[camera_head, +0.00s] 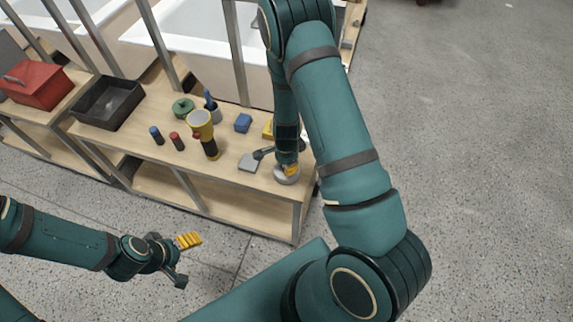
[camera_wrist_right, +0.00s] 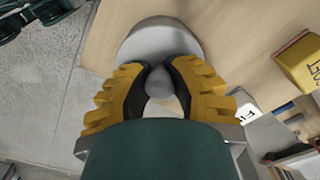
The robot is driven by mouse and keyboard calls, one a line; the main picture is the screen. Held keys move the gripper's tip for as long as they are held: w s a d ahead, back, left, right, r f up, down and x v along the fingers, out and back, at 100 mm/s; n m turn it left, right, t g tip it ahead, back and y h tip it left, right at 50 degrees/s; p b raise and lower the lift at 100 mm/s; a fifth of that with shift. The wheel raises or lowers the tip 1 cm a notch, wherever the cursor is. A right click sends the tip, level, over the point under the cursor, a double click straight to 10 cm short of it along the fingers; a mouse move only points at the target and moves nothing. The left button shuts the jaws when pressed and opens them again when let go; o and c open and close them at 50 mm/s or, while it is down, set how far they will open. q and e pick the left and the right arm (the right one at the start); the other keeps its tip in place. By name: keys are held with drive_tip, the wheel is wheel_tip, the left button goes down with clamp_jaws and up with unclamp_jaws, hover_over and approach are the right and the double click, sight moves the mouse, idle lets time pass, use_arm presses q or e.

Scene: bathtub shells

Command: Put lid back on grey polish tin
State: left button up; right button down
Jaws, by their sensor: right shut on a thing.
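My right gripper (camera_head: 291,168) is at the right end of the wooden bench. In the right wrist view its yellow-padded fingers (camera_wrist_right: 160,80) are shut on a round grey knob. Beyond the knob is a wide pale grey round piece (camera_wrist_right: 155,32), which looks like the lid of the polish tin. In the head view a grey round shape (camera_head: 286,178) shows below the right fingers. I cannot tell lid from tin there, nor whether they touch. My left gripper (camera_head: 185,260) is open and empty, in front of the bench.
A flat grey tool (camera_head: 249,162) lies just left of the right gripper. A yellow box (camera_wrist_right: 302,62) stands close by. Metal posts rise from the bench.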

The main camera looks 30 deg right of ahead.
drive_tip(key=shift+f, duration=0.15)
idle(0.7)
drive_tip(key=shift+c, duration=1.1)
unclamp_jaws()
drive_tip(key=shift+r+p, duration=2.95)
drive_tip(key=shift+r, duration=0.6)
clamp_jaws()
